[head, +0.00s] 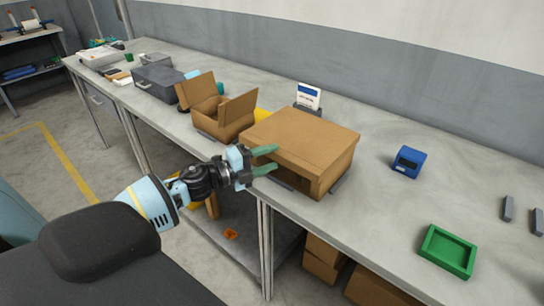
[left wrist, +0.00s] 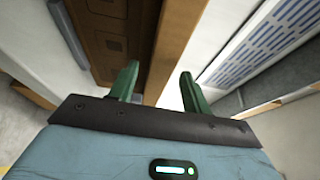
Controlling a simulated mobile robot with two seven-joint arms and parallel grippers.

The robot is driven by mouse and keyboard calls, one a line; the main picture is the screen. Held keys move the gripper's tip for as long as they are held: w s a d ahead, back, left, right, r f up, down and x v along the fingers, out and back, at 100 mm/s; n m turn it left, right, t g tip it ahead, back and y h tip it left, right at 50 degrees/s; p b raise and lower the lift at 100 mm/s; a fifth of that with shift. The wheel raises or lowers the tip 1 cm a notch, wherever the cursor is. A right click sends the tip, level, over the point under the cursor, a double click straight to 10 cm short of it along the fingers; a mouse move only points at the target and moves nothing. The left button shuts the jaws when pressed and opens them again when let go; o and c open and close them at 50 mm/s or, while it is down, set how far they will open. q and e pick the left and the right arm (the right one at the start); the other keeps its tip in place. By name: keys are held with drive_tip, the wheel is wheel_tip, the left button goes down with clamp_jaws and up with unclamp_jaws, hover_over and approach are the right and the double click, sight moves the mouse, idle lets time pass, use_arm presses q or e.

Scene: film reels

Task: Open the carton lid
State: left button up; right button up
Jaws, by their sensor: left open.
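The brown carton (head: 305,138) stands on the long grey worktable with its flat lid down. A dark opening shows in its front side below the lid. My left gripper (head: 270,160) is at the carton's front left edge, its two green fingers apart, one above the other. In the left wrist view the open fingers (left wrist: 158,88) have a tan edge strip (left wrist: 177,45) between them, with a brown panelled surface (left wrist: 110,40) beside it. I cannot tell whether the fingers touch the carton. My right gripper is not in view.
A smaller open carton (head: 226,118) with raised flaps stands left of the carton. A white and blue card (head: 308,96) stands behind. A blue device (head: 408,162) and a green tray (head: 447,250) are to the right, with free table between. The table's front edge (head: 268,203) runs below my gripper.

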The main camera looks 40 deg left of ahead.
use_arm(q)
drive_tip(key=shift+x, duration=0.85)
clamp_jaws()
